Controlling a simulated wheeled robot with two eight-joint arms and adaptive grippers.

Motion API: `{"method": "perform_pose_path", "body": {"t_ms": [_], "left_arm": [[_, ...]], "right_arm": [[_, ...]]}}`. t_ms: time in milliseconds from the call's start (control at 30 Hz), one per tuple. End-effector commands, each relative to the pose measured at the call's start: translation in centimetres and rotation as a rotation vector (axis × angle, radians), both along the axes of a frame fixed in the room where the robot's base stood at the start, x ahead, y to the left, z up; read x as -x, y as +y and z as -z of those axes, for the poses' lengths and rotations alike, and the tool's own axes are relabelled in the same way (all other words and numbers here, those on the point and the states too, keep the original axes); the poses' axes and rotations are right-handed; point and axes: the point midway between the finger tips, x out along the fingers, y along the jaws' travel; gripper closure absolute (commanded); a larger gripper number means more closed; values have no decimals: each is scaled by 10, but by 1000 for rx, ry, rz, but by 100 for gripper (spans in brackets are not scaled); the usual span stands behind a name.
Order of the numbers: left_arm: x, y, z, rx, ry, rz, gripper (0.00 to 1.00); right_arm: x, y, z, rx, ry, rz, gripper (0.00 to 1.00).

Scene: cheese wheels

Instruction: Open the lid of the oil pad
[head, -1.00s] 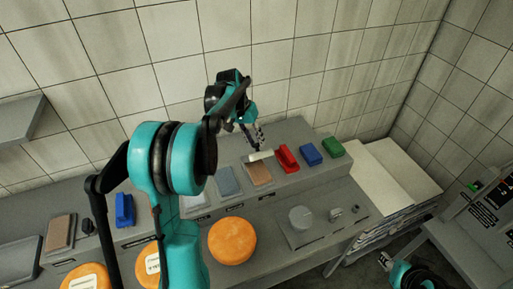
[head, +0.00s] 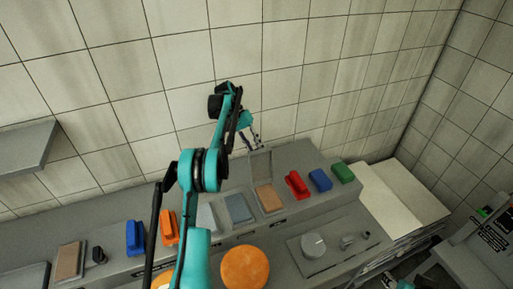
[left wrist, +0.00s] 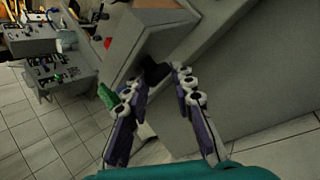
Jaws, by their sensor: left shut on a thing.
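The oil pad (head: 268,199) is a tan pad set in the sloped grey shelf, between a blue-grey pad and a red block. Its grey lid (head: 261,163) stands raised, close to upright, behind the pad. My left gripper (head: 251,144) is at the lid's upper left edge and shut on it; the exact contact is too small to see. In the left wrist view its two fingers (left wrist: 162,82) are close to a grey panel, with a dark part between them. My right gripper (head: 388,280) shows only in part at the bottom right, and its state is unclear.
Red (head: 297,184), blue (head: 320,180) and green (head: 343,173) blocks stand right of the pad. An orange cheese wheel (head: 245,268) lies on the lower counter. A grey round disc (head: 313,245) lies to its right. The tiled wall is close behind the shelf.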

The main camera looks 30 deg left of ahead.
Motion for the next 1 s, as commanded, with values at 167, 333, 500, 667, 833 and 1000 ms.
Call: {"method": "perform_pose_path", "body": {"t_ms": [167,333,500,667,833,1000], "left_arm": [[3,5,10,21,40,-1,100],[3,5,11,35,49,-2,100],[3,5,12,36,49,-3,100],[2,6,12,35,48,-4,100],[2,5,11,35,46,-4,53],[2,4,9,36,45,-2,53]], "right_arm": [[0,0,0,0,0,0,60],[0,0,0,0,0,0,60],[0,0,0,0,0,0,60],[0,0,0,0,0,0,60],[0,0,-1,0,0,0,60],[0,0,-1,0,0,0,60]]}}
